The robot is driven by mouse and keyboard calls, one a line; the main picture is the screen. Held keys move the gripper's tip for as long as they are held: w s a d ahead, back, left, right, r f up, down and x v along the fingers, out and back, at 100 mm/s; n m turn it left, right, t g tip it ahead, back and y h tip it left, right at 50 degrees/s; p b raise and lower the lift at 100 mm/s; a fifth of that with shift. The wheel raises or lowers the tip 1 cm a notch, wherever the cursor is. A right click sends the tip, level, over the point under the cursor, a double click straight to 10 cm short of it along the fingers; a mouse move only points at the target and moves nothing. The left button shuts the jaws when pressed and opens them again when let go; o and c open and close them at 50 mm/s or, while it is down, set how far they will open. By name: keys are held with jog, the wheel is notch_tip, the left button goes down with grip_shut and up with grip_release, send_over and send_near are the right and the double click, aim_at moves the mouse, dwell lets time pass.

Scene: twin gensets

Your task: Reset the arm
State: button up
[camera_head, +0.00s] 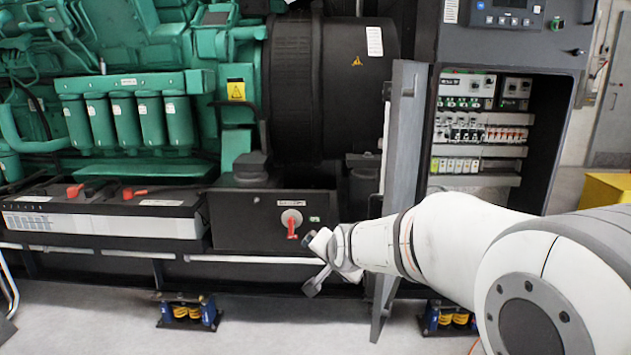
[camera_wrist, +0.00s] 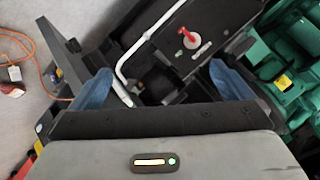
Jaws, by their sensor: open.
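My white arm (camera_head: 450,240) reaches in from the right of the head view, in front of the open electrical cabinet. My gripper (camera_head: 312,262) is at its end, low and just right of a black box (camera_head: 250,222) with a red rotary handle (camera_head: 292,225). In the wrist view my gripper (camera_wrist: 160,85) has its two blue-tipped fingers wide apart, with nothing between them that it holds. The red handle (camera_wrist: 187,36) shows beyond the fingers, on the box face. The gripper appears apart from the handle.
An open grey cabinet door (camera_head: 402,160) stands close behind my arm. The cabinet holds rows of breakers (camera_head: 470,130). A green engine (camera_head: 120,90) and batteries (camera_head: 105,210) are at left. An orange cable (camera_wrist: 30,45) lies on the floor. The front floor (camera_head: 270,325) is clear.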

jog(key=s+d+r+n+g+p, duration=0.2)
jog(key=s+d+r+p, duration=0.1)
jog(key=s, duration=0.6)
jog(key=s+d+r+n+g+h+p, duration=0.1)
jog(key=s+d+r+p, duration=0.3)
jog(key=s, duration=0.6)
jog(key=s+d+r+n+g+h+p, duration=0.1)
jog(key=s+d+r+n+g+p, duration=0.2)
jog(key=s+p, duration=0.4)
jog(key=s+d+r+g, duration=0.1)
jog(key=s+d, duration=0.1)
jog(key=s, duration=0.1)
jog(key=shift+s+d+r+n, duration=0.15)
jog(key=shift+r+n, duration=0.05)
jog(key=shift+n, duration=0.2)
